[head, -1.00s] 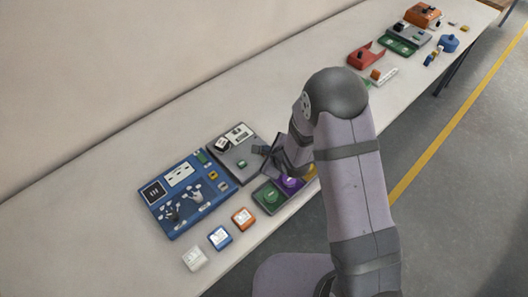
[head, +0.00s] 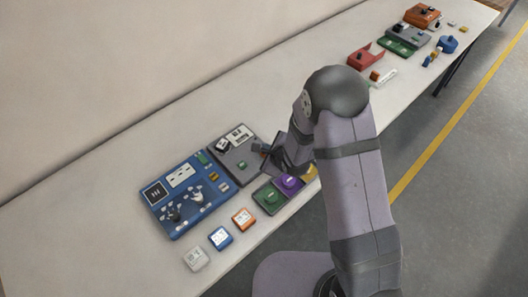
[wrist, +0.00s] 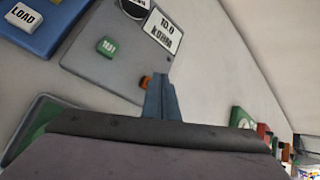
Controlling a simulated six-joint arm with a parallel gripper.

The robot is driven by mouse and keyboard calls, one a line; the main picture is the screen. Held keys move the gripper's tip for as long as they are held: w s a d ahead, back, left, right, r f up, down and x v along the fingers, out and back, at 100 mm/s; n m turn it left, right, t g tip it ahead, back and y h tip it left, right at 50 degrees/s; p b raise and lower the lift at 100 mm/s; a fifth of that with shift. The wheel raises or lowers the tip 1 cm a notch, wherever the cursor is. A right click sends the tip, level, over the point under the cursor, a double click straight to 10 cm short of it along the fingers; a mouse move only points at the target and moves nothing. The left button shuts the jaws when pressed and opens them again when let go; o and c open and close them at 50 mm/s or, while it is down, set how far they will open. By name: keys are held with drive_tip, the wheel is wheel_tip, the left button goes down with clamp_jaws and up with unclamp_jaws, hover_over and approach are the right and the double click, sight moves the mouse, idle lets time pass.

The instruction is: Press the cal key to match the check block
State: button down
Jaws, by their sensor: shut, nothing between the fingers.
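A grey instrument (head: 238,150) stands on the bench to the right of a blue panel. In the wrist view it bears a dark round dial (wrist: 134,6), a white label (wrist: 162,30) reading 10.0 kohm, and a small green block (wrist: 107,46) whose marking looks like 10.1. A small orange key (wrist: 145,82) with no readable lettering is at its lower right edge, partly hidden by my fingers. My gripper (head: 262,148) is shut and empty over the instrument's right side. Its fingertips (wrist: 160,78) are beside the orange key; contact cannot be told.
White (head: 195,259), blue (head: 220,238) and orange (head: 243,219) blocks line the bench front. Other devices stand far right.

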drive_tip(key=shift+r, duration=0.1)
drive_tip(key=shift+r+p, duration=2.2)
drive_tip(key=shift+r, duration=0.2)
drive_tip(key=s+d+r+n+g+h+b, duration=0.35)
drive_tip(key=s+d+n, duration=0.45)
drive_tip(key=d+n, duration=0.3)
drive_tip(key=s+d+r+n+g+b, duration=0.1)
drive_tip(key=s+d+n+g, duration=0.1)
drive_tip(key=s+n, duration=0.3)
drive_tip(key=s+d+r+n+g+b, duration=0.1)
drive_tip(key=s+d+n, duration=0.3)
drive_tip(key=s, duration=0.8)
drive_tip(key=shift+d+r+n+g+h, duration=0.15)
drive_tip(key=shift+r+n+g+h, duration=0.2)
drive_tip(key=shift+r+n+g, duration=0.4)
